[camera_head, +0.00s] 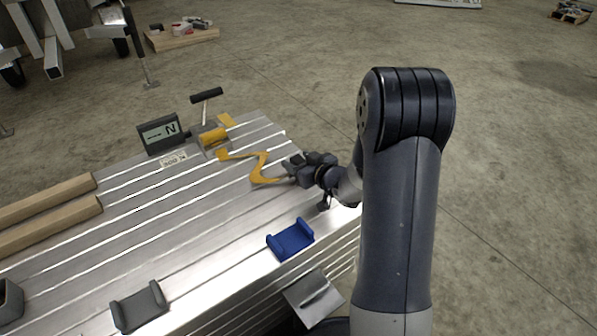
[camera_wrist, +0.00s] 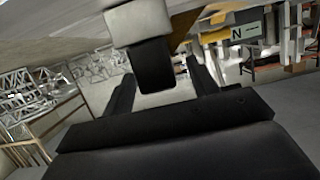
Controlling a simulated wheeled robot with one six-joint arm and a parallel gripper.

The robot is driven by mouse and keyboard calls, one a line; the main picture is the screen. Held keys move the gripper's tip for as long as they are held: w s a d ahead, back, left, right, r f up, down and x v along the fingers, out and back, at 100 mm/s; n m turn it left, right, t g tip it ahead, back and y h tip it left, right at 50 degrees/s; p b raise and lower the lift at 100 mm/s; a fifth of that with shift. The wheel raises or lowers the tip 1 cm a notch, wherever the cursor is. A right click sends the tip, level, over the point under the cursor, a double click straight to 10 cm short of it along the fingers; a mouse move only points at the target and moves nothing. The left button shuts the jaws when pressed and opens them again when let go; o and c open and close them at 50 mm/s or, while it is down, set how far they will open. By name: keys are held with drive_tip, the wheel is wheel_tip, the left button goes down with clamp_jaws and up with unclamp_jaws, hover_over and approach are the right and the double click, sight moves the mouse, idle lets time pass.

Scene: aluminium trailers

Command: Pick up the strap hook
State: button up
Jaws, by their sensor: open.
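The orange strap (camera_head: 262,168) runs in a zigzag over the ribbed aluminium deck from the ratchet (camera_head: 212,136) towards my gripper (camera_head: 292,166). The strap hook at its near end is mostly hidden by my gripper in the head view. In the wrist view, a grey and black piece (camera_wrist: 154,62), which looks like the hook, hangs in the gap between my two black fingers. My gripper (camera_wrist: 160,72) is open around it, with room visible beside both fingers. A bit of orange strap (camera_wrist: 180,22) shows behind the piece.
A blue cradle (camera_head: 290,240) and a grey cradle (camera_head: 140,306) sit near the deck's front edge. A sign marked N (camera_head: 160,132) stands by the ratchet. Wooden beams (camera_head: 48,212) lie at the left. The deck between the beams and strap is clear.

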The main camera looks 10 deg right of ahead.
drive_tip(key=shift+w, duration=0.2)
drive_tip(key=shift+c, duration=0.6)
drive_tip(key=c, duration=1)
